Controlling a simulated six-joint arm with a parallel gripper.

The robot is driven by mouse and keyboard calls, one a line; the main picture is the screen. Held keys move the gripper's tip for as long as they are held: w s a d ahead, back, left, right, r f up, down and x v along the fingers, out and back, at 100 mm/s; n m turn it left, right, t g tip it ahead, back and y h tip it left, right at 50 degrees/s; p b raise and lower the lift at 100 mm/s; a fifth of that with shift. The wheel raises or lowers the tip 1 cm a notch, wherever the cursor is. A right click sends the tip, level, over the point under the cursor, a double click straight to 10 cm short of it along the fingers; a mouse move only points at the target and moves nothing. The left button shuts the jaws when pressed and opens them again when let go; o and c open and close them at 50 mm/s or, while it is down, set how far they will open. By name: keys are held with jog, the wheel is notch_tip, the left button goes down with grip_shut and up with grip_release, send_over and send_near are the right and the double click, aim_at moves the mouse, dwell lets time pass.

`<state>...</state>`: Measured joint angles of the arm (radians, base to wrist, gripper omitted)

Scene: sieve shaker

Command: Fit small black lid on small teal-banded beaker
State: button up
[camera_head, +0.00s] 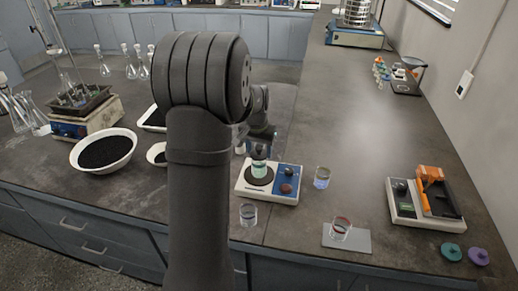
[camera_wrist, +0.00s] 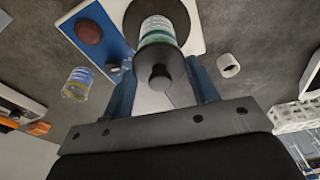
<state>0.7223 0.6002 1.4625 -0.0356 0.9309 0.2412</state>
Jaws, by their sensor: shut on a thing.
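The small teal-banded beaker (camera_head: 259,169) stands upright on the dark round plate of a white and blue device (camera_head: 250,191). In the wrist view the beaker (camera_wrist: 157,30) is beyond my fingertips, with its teal band near the lid. The small black lid (camera_wrist: 158,60), with a round knob, is between the two blue fingers of my gripper (camera_wrist: 160,66), which is shut on it. In the head view the lid (camera_head: 259,152) is at the top of the beaker. I cannot tell whether it is seated or just above the rim. My arm hides part of the gripper there.
A blue-banded beaker (camera_head: 322,178) stands right of the device, a clear beaker (camera_head: 248,214) in front. A red-banded beaker (camera_head: 341,229) stands on a grey pad. A small white piece (camera_wrist: 229,65) lies beside the device. Teal (camera_head: 451,252) and purple (camera_head: 478,256) lids lie front right.

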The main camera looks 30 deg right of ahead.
jog(key=shift+f, duration=0.8)
dwell(2.5)
jog(key=o, duration=1)
jog(key=shift+r, duration=0.1)
jog(key=shift+r, duration=2.9)
jog(key=shift+f, duration=3.05)
